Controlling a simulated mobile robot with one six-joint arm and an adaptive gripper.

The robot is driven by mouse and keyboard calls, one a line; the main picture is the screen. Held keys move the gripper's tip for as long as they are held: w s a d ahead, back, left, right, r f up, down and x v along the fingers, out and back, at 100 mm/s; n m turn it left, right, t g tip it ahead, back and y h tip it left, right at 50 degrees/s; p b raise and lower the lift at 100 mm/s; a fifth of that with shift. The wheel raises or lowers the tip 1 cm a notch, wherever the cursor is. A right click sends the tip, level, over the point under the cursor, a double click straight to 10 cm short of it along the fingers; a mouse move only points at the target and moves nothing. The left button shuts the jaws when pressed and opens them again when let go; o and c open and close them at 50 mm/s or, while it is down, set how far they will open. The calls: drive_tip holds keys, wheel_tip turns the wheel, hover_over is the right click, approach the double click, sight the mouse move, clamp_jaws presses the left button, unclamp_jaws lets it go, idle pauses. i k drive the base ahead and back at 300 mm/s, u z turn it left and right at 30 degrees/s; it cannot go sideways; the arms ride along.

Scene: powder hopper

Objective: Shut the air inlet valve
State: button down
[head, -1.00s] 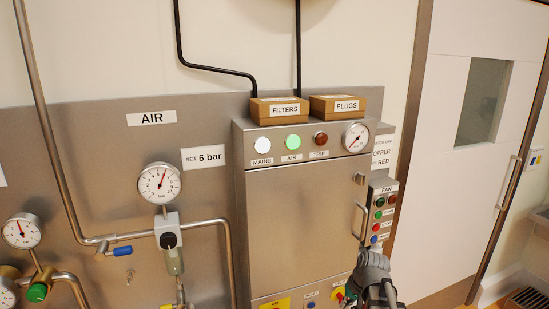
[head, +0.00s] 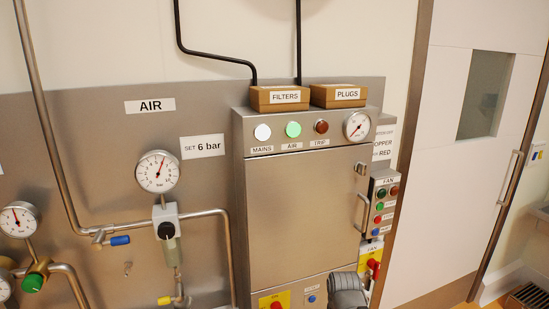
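Under the AIR label on the steel panel, a small valve with a blue lever (head: 120,240) sits at the bend of the air pipe (head: 48,130). The blue lever points right, roughly along the horizontal pipe run. This pipe run leads to a regulator with a black knob (head: 166,230), below a round gauge (head: 157,172) whose needle points up and slightly right. A yellow handle (head: 166,300) shows lower down at the bottom edge. Part of my arm shows at the bottom, in front of the cabinet. My gripper's fingers are not visible.
A steel cabinet (head: 300,220) with lamps and a gauge stands right of the pipes, with FILTERS (head: 281,99) and PLUGS (head: 338,96) boxes on top. A fan control box (head: 384,205) is on its right. A green knob (head: 33,283) is at lower left.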

sight(98, 241)
drive_tip(key=u, duration=1.55)
